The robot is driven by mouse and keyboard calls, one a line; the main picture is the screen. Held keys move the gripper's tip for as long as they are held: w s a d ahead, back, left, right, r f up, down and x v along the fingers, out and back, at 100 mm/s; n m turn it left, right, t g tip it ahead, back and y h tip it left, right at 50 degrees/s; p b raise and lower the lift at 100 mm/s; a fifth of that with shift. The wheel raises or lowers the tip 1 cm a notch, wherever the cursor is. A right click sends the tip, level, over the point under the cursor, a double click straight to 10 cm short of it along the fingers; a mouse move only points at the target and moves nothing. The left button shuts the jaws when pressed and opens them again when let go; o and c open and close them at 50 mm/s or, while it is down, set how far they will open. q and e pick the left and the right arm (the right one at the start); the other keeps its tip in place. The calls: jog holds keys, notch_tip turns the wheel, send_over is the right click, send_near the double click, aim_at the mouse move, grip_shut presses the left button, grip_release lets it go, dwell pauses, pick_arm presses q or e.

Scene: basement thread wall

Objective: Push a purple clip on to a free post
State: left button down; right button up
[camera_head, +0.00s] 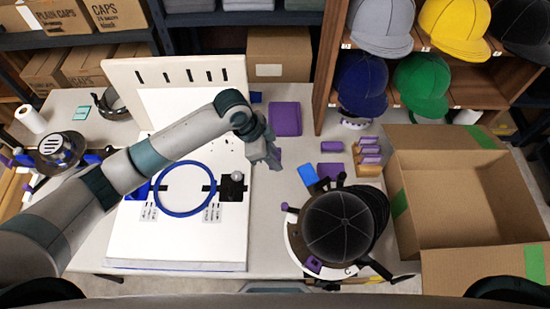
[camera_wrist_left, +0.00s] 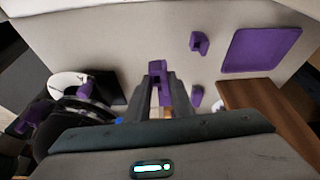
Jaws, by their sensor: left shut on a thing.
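My left gripper (camera_head: 272,160) is over the table, between the white board and the cap stand. In the left wrist view its fingers (camera_wrist_left: 160,98) are shut on a purple clip (camera_wrist_left: 157,75), which sticks out past the fingertips. The round white stand (camera_head: 296,243) carries a black cap (camera_head: 338,226) and has black posts around its rim. Purple clips sit at its left (camera_head: 287,207) and front (camera_head: 314,264). A dark post (camera_head: 342,179) at the back shows no clip. The stand also shows in the left wrist view (camera_wrist_left: 66,79), left of the held clip. My right gripper is out of view.
A purple pad (camera_head: 285,118) lies behind my gripper. A small rack (camera_head: 368,158) with purple pieces and a blue block (camera_head: 308,174) stand behind the cap stand. An open cardboard box (camera_head: 450,190) is at the right. The white board (camera_head: 125,240) lies left.

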pick_arm(q)
jog(key=shift+a, duration=0.1)
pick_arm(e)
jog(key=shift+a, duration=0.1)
pick_arm(q)
jog(key=shift+a+r+n, duration=0.2)
jog(key=shift+a+n, duration=0.25)
jog(key=shift+n, duration=0.05)
jog(key=a+r+n+t+y, duration=0.2)
jog(key=a+r+n, duration=0.2)
jog(key=a+n, duration=0.4)
jog(key=s+a+r+n+t+y+b, duration=0.1)
jog(key=a+r+n, duration=0.3)
jog(key=a+n, duration=0.4)
jog(key=a+t+y, duration=0.1)
jog(key=a, duration=0.2)
jog(key=shift+a+r+y, duration=0.2)
jog(key=shift+y, duration=0.1)
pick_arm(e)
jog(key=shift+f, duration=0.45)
pick_arm(q)
jog(key=shift+s, duration=0.15)
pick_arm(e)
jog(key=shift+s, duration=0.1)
